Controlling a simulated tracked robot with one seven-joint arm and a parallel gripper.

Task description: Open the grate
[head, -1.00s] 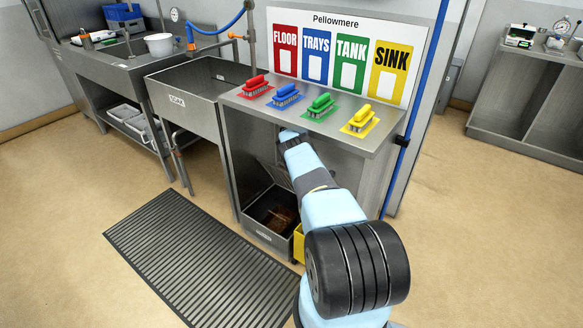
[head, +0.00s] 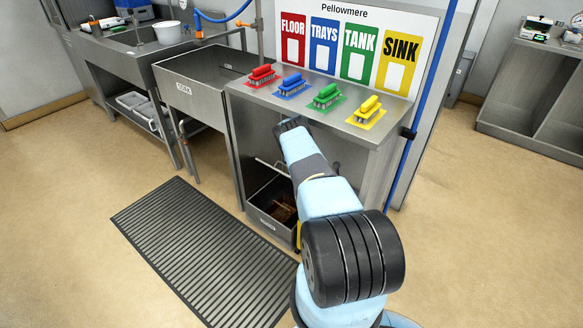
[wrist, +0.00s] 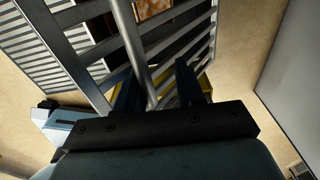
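The grate (wrist: 75,45) shows in the wrist view as grey metal slats in a frame, with a round bar (wrist: 135,50) running across it. My gripper (wrist: 156,85) has its two dark fingers apart, with the bar passing between them and clear space beside it. I cannot tell whether a finger touches the bar. In the head view the grate's edge (head: 272,166) stands tilted up above an open steel box (head: 268,222) under the counter. Brown matter (head: 285,208) lies in the box. The gripper is hidden in the head view.
A steel counter (head: 290,108) with coloured brushes overhangs the box. A sink (head: 190,85) stands to the left. A yellow object (wrist: 205,84) lies behind the fingers. A ribbed black mat (head: 200,250) covers the floor in front. The floor at right is clear.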

